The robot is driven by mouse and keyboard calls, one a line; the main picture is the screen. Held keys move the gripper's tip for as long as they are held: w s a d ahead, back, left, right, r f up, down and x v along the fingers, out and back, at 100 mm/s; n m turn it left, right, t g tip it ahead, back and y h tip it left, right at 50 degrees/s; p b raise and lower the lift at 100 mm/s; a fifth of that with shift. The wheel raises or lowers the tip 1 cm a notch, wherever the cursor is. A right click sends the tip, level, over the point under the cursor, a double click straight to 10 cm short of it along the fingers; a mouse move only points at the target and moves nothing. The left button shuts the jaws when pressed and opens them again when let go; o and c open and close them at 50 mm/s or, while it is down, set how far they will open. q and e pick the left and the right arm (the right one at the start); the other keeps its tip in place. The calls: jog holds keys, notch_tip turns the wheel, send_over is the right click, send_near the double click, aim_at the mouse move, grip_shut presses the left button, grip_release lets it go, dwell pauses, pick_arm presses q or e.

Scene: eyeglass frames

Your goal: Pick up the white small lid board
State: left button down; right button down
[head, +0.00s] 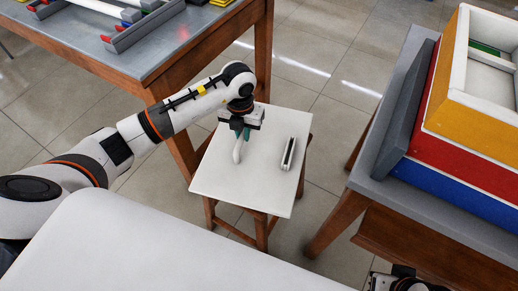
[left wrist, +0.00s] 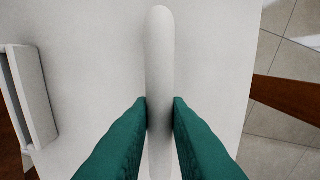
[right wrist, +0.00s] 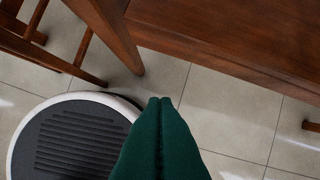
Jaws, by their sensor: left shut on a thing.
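The white small lid board (head: 237,152) is a narrow piece with a rounded end on the white-topped stool (head: 225,178). It also shows in the left wrist view (left wrist: 159,45), running up the middle between the fingers. My left gripper (head: 241,134) has its green fingers shut on the lid board, one on each side. Whether the board still touches the stool top I cannot tell. My right gripper (right wrist: 165,102) has its green fingers together with nothing between them; in the head view only a bit of that arm shows at the bottom right.
A white case with a dark slot (head: 288,153) lies on the stool, right of the lid board. A grey-topped table (head: 178,50) with racks stands at the back left. Stacked yellow, red and blue boxes (head: 455,150) stand on a table at the right. Tiled floor lies between.

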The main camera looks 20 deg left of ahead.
pick_arm(q)
jog(key=shift+r+p, duration=0.5)
jog(key=shift+r, duration=0.05)
jog(key=shift+r+p, duration=0.45)
jog(key=shift+r, duration=0.45)
jog(key=shift+r+p, duration=0.4)
jog(key=shift+p, duration=0.2)
jog(key=shift+r, duration=0.15)
pick_arm(e)
jog(key=x, duration=0.6)
jog(key=shift+a, duration=0.2)
